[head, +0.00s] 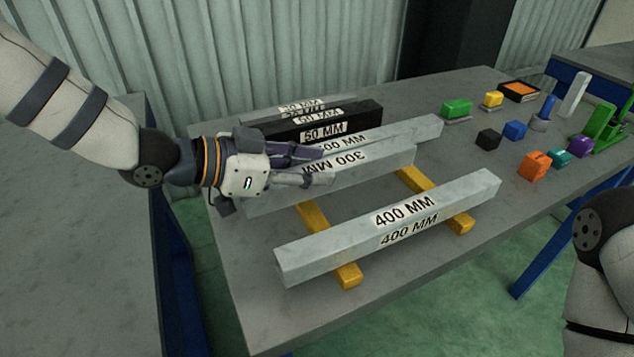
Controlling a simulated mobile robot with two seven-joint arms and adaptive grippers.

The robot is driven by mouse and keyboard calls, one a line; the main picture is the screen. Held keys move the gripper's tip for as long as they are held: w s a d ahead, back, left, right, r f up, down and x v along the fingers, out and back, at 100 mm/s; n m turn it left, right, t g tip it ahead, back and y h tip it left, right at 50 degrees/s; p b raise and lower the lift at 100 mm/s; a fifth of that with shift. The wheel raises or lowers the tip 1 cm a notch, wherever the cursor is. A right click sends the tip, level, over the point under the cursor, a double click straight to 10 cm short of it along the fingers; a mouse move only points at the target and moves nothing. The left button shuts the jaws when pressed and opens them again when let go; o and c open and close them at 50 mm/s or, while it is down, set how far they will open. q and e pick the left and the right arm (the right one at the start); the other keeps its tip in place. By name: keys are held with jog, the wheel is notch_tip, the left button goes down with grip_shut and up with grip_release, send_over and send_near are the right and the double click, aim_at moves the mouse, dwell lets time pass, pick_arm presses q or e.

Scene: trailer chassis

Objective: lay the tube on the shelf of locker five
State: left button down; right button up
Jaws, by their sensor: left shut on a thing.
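Several grey square tubes with printed length labels lie on the grey workbench. The nearest, marked 400 MM (400,222), lies on two yellow bars. Behind it is the 300 MM tube (392,160), its left part largely covered by my left gripper (328,167). That gripper reaches in from the left and is shut on the 300 MM tube, one finger along its near side, the other on its far side. I cannot tell whether the tube is clear of its supports. Another grey tube (428,128) lies just behind. My right gripper is out of view. No locker or shelf shows.
A black block marked 50 MM (362,117) stands behind the tubes. Yellow bars (345,272) lie across the workbench (235,290). Small coloured blocks, including an orange one (535,166), and a green fixture (606,128) occupy the right end. A corrugated wall stands behind.

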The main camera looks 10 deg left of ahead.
pick_arm(q)
jog(key=shift+w+d+f, duration=0.25)
notch_tip(320, 180, down, 3)
jog(key=shift+w+f+b, duration=0.1)
jog(key=shift+b, duration=0.3)
jog(key=c, duration=1.1)
grip_release()
jog(key=shift+f, duration=0.1)
